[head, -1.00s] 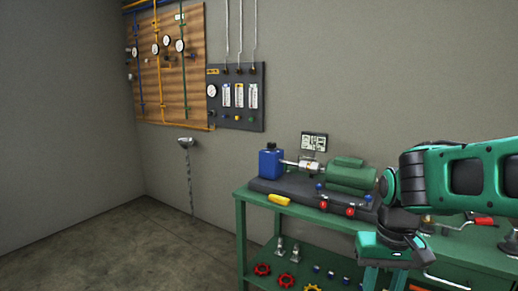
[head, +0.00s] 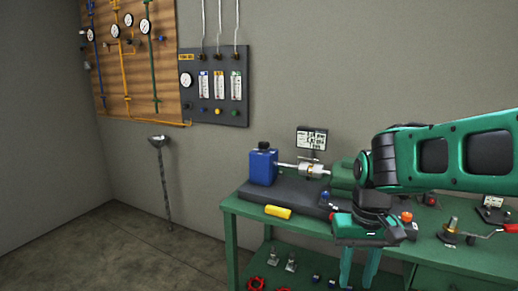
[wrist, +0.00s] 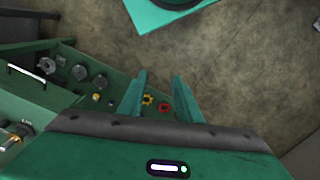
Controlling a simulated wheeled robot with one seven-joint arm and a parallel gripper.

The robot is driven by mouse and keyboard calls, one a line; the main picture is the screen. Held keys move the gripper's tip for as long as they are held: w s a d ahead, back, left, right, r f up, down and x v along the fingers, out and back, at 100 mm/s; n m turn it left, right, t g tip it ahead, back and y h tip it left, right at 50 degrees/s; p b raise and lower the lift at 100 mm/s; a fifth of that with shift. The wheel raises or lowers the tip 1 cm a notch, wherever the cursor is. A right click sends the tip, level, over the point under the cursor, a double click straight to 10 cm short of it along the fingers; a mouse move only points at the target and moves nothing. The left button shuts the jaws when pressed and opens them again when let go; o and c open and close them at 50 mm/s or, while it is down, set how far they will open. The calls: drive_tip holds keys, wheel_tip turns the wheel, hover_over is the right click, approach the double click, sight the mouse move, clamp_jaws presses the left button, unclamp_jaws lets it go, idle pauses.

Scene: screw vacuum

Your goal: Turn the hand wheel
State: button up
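A red hand wheel (head: 255,283) lies on the bench's lower shelf in the head view, cut by the bottom edge. In the wrist view, a red wheel (wrist: 164,107) and a yellow wheel (wrist: 148,99) show small and far below, between my fingers. Which one the task means I cannot tell. My gripper (head: 357,280) points down in front of the green bench, its fingers apart and empty. The wrist view also shows my gripper (wrist: 159,78) open, touching nothing.
The green bench (head: 232,207) carries a blue-ended pump, a yellow object (head: 278,212) and a red-handled valve (head: 508,229). Several grey round fittings (wrist: 79,73) stand left in the wrist view. A gauge panel (head: 215,117) hangs on the wall.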

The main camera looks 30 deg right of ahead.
drive_tip(key=shift+d, duration=0.15)
drive_tip(key=o, duration=0.7)
drive_tip(key=shift+w+d+r, duration=0.1)
drive_tip(key=shift+d+r, duration=0.2)
drive_tip(key=shift+r, duration=0.25)
drive_tip(key=shift+o, duration=0.2)
drive_tip(key=w+a+f+m+t+y, duration=0.15)
drive_tip(key=w+m, duration=0.25)
drive_tip(key=w, duration=1.3)
drive_tip(key=w+a+f+m+t+y, duration=0.1)
drive_tip(key=w+a+m+t+y, duration=0.15)
drive_tip(key=w, duration=1.45)
drive_tip(key=w+a+f+m+t+y, duration=0.15)
drive_tip(key=w+m, duration=0.35)
drive_tip(key=w, duration=1.2)
wheel_tip(320, 180, up, 17)
drive_tip(key=m+t+y, duration=0.1)
drive_tip(key=m+t, duration=1)
drive_tip(key=m, duration=0.3)
hover_over(268, 147)
drive_tip(key=v, duration=0.5)
wheel_tip(268, 147, down, 8)
drive_tip(key=shift+n+y, duration=0.25)
drive_tip(key=x, duration=0.6)
drive_tip(key=shift+w, duration=0.35)
drive_tip(key=shift+w+a, duration=0.15)
drive_tip(key=shift+w, duration=0.35)
